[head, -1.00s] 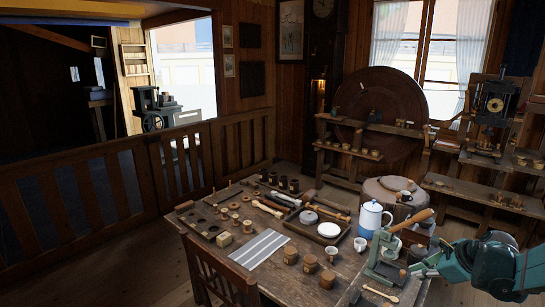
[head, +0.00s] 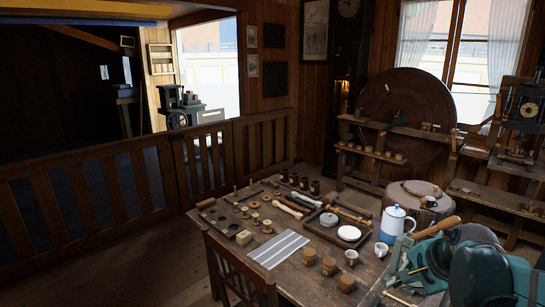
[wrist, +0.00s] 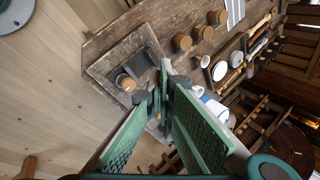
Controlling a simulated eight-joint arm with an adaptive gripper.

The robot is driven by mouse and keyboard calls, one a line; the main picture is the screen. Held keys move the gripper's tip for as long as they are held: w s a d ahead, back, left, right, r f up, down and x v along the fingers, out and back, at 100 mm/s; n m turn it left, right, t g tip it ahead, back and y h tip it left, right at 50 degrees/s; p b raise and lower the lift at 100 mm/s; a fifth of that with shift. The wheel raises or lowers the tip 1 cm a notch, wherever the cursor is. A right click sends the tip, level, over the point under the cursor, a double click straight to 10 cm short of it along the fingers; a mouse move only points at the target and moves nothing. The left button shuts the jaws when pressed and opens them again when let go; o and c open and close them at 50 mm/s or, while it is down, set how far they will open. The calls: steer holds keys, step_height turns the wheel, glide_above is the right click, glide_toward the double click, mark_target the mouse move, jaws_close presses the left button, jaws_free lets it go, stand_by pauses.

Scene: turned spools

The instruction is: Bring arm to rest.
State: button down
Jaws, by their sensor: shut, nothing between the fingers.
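My gripper (wrist: 165,88) is shut and empty. In the wrist view its green-padded fingers meet at the tips, above the end of the wooden table (wrist: 120,42). In the head view my teal arm fills the lower right corner and reaches over the table's right end. I cannot tell from these views whether the gripper touches anything.
A white-and-blue pot (head: 396,224), a mug (head: 352,257) and several wooden jars (head: 329,266) stand near the arm. A grey striped cloth (head: 278,249) lies left of them. A chair (head: 238,272) stands at the table's front. In the wrist view, open floor (wrist: 40,90) lies left.

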steer(key=s+a+r+n+t+h, duration=0.1)
steer(key=s+a+r+n, duration=0.1)
steer(key=s+a+n, duration=1.2)
steer(key=shift+s+r+n, duration=0.2)
steer(key=shift+r+n, duration=0.05)
steer(key=shift+n, duration=0.45)
stand_by(0.6)
